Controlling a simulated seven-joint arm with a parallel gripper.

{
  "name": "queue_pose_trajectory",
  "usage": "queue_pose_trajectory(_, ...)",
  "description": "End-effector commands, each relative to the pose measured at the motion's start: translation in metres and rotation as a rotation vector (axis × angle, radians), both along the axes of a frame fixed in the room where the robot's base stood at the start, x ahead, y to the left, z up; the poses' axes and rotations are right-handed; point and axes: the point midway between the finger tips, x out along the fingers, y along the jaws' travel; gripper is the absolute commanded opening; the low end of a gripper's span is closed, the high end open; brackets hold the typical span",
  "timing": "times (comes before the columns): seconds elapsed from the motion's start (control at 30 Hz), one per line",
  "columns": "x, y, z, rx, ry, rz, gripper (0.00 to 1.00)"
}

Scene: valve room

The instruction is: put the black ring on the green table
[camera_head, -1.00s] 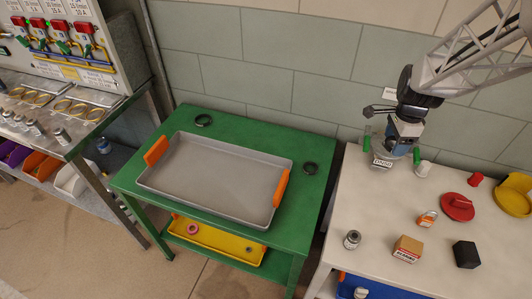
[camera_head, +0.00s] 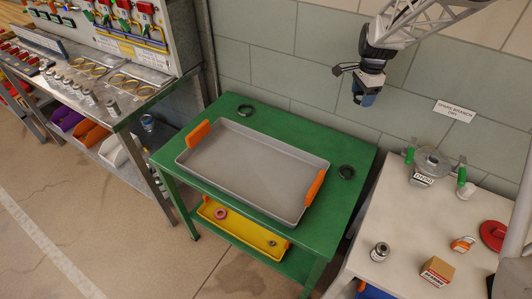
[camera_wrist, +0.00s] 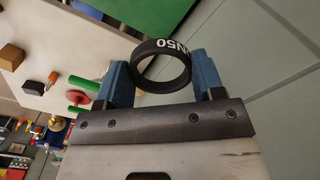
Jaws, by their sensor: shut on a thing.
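My gripper (camera_wrist: 160,78) is shut on a black ring (camera_wrist: 174,84) marked in white, the end reading "50". The ring sits between the two blue fingers in the wrist view. In the head view my gripper (camera_head: 364,98) hangs in front of the wall, up and right of the green table (camera_head: 310,138); the held ring cannot be made out there. The green table also shows in the wrist view (camera_wrist: 180,18). Two other dark rings lie on its top, one at the back left (camera_head: 245,111) and one at the right (camera_head: 346,172).
A grey tray (camera_head: 250,172) with orange handles fills most of the green tabletop. A yellow tray (camera_head: 240,232) is on its lower shelf.

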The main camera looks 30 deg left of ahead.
Motion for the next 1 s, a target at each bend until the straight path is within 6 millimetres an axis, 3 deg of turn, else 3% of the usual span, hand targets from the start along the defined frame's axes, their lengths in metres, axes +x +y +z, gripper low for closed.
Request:
queue_pose_trajectory(0.03,0.004,0.018,-0.001,0.000,0.000,0.023,0.40)
queue_pose_trajectory(0.5,0.016,0.174,-0.007,0.000,0.000,0.222,0.40)
queue_pose_trajectory(0.8,0.006,0.274,-0.015,0.000,0.000,0.343,0.40)
queue_pose_trajectory(1.0,-0.004,0.321,-0.019,-0.001,0.001,0.401,0.40)
